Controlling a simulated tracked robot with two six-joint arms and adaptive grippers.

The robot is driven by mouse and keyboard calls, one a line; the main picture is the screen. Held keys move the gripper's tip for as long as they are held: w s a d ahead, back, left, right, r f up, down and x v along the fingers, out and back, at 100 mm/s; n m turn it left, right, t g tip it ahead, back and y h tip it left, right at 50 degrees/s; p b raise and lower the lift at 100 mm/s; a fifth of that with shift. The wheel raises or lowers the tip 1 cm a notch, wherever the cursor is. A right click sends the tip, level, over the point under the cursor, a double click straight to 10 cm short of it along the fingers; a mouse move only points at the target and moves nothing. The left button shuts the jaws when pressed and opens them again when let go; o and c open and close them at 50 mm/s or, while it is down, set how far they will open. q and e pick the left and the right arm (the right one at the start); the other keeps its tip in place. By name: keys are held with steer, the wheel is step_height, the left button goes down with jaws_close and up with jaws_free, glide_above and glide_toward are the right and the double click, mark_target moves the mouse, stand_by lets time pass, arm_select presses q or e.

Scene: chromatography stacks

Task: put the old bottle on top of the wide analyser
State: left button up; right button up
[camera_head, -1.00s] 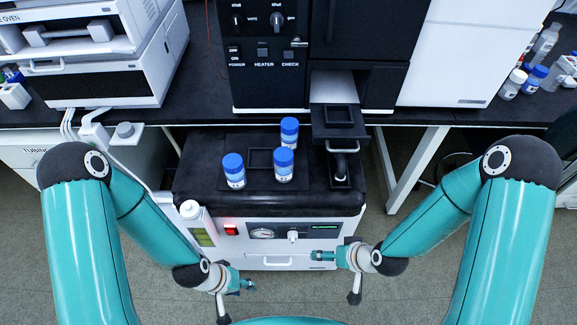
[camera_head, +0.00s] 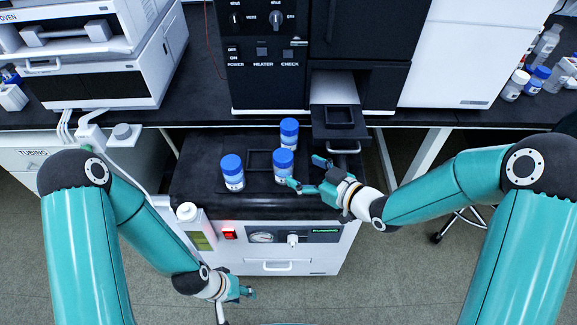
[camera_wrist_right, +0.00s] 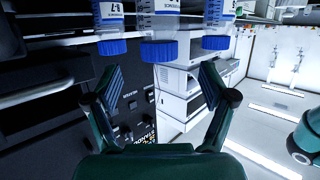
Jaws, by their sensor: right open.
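Three white bottles with blue caps stand on the black top of a low white unit: one at front left (camera_head: 232,173), one at front right (camera_head: 283,167) and one behind (camera_head: 289,134). I cannot tell which is the old bottle. My right gripper (camera_head: 305,174) is open and empty, just right of the front right bottle. In the right wrist view its fingers (camera_wrist_right: 160,80) are spread, with a blue cap (camera_wrist_right: 159,50) between and beyond them; bottles appear upside down there. My left gripper (camera_head: 237,305) hangs low at front left, open and empty. I cannot tell which machine is the wide analyser.
A black panelled machine (camera_head: 265,75) stands behind, with an extended tray (camera_head: 340,122) near my right gripper. A square black frame (camera_head: 260,160) lies between the bottles. An oven (camera_head: 110,80) stands at left.

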mark_target(291, 161)
steer(key=x, duration=0.3)
steer(key=shift+w+a, duration=0.35)
steer(key=shift+w, duration=0.05)
steer(key=p+x, duration=0.1)
steer(key=x, duration=0.3)
steer(key=shift+w+a, duration=0.1)
steer(key=shift+w, duration=0.05)
steer(key=shift+r, duration=0.1)
steer(key=shift+c, duration=0.2)
steer(key=c, duration=1.3)
steer(key=shift+c, duration=0.5)
steer(key=shift+r, duration=0.15)
